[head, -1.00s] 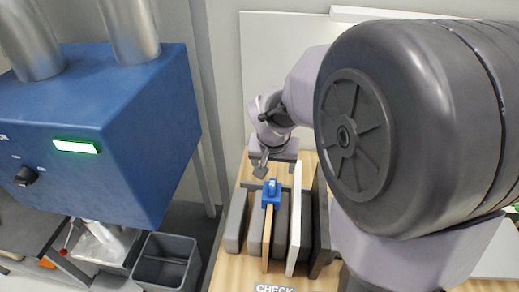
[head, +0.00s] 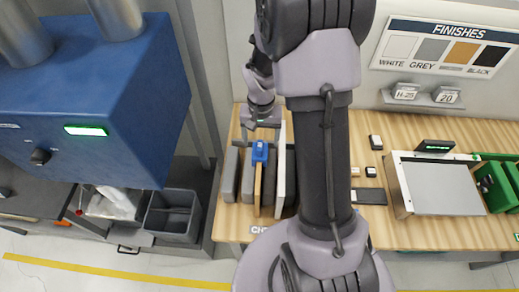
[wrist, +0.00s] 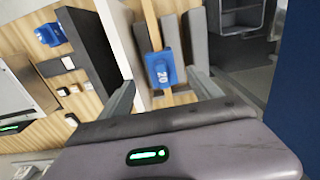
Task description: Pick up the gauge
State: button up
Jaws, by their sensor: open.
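The blue gauge (head: 260,151) sits on the top edge of an upright wood-coloured panel (head: 258,200) in the rack of panels. In the wrist view the gauge (wrist: 161,69) shows a white "20" and lies between my two fingers, beyond their tips. My gripper (wrist: 162,84) is open and empty. In the head view my gripper (head: 262,118) is just above and behind the gauge, partly hidden by my arm. I cannot tell the exact gap between them.
Grey panels (head: 231,175) and a white panel (head: 281,165) stand close beside it. Another blue piece (wrist: 50,33) shows in the wrist view. A blue machine (head: 85,110) and grey bin (head: 172,215) are left. A metal-topped unit (head: 440,185) is right.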

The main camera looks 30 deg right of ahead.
aim_at(260, 151)
jog(key=f, duration=0.5)
jog(key=w+f, duration=0.1)
jog(key=f, duration=0.2)
jog(key=shift+f+p, duration=0.2)
jog(key=shift+p, duration=0.15)
jog(key=shift+s+r, duration=0.1)
jog(key=shift+s, duration=0.1)
jog(key=shift+c, duration=0.8)
grip_shut()
